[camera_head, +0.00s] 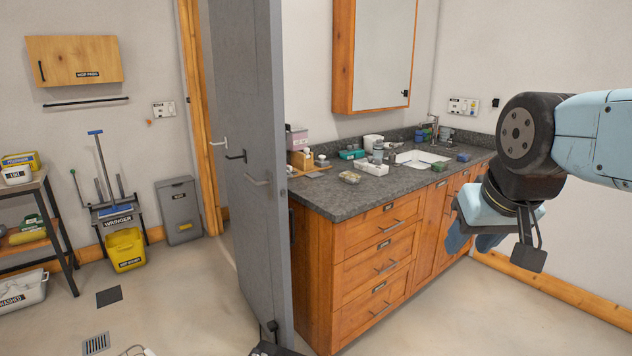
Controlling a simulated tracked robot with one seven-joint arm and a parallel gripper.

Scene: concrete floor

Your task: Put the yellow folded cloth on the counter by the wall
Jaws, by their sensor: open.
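A low yellow item (28,236) lies on the middle level of the shelf rack at the far left, beside green things. It may be the yellow folded cloth, but it is too small to be sure. The counter (362,198) has a dark grey stone top over orange wooden drawers and runs along the wall, right of the grey door. My gripper (497,238) is open, pointing down in front of the counter's right part. It is far from the yellow item, and nothing clearly shows between its fingers.
A grey door (250,170) stands open between the rack and the counter. A yellow mop bucket (125,249) and grey bin (179,210) stand by the left wall. Floor before the door is mostly clear.

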